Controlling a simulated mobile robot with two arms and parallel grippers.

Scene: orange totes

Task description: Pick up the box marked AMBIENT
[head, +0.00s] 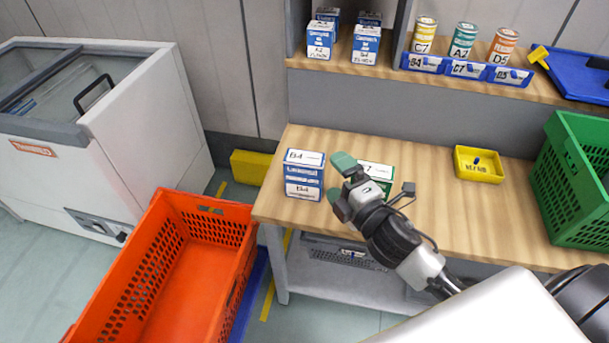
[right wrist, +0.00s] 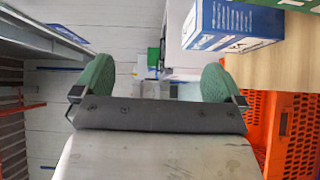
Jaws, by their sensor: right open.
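No label that I can read says AMBIENT. A blue and white box (head: 304,183), its label reading like B4, stands upright on the wooden bench (head: 430,215) near its left end. A green and white box (head: 379,170), its label ending in 7, stands to its right, partly hidden by my gripper. My right gripper (head: 340,178) is open, with its green fingertips at the gap between the two boxes in the head view. In the right wrist view the gripper (right wrist: 158,80) is empty, and the blue box (right wrist: 232,25) is at upper right, outside the fingers. My left gripper is not in view.
An orange tote (head: 200,270) stands on the floor left of the bench. A yellow tray (head: 478,166) and a green crate (head: 575,190) are on the bench's right. The shelf above (head: 385,72) holds blue boxes, cans and blue bins. A white freezer (head: 130,130) is at left.

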